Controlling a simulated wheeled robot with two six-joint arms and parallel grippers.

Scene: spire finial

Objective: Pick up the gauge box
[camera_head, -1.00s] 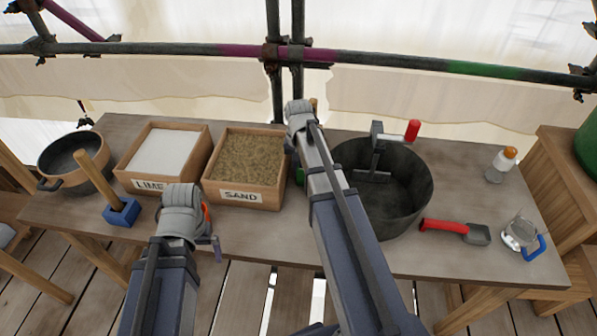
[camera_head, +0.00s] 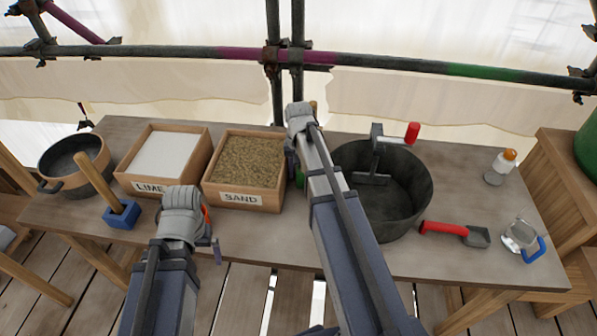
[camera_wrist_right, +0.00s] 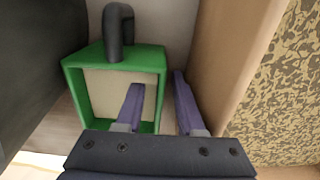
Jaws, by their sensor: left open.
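The gauge box appears to be the green open-topped box (camera_wrist_right: 155,127) with a dark upright handle (camera_wrist_right: 116,30), seen in the right wrist view. In the head view only a green sliver (camera_head: 300,178) shows beside the sand box, mostly behind my right arm. My right gripper (camera_wrist_right: 158,103) is open, with one finger over the box's opening and the other outside its right wall. I cannot tell whether they touch it. My left gripper (camera_head: 214,250) is open and empty over the table's front, its fingers partly hidden by its wrist.
The green box sits between the sand box (camera_head: 240,199) and a dark bucket (camera_head: 400,225). A lime box (camera_head: 140,185), a blue block with a wooden handle (camera_head: 122,216) and a pan (camera_head: 60,185) stand left. A red-handled scoop (camera_head: 445,228) and bottle (camera_head: 500,168) are right.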

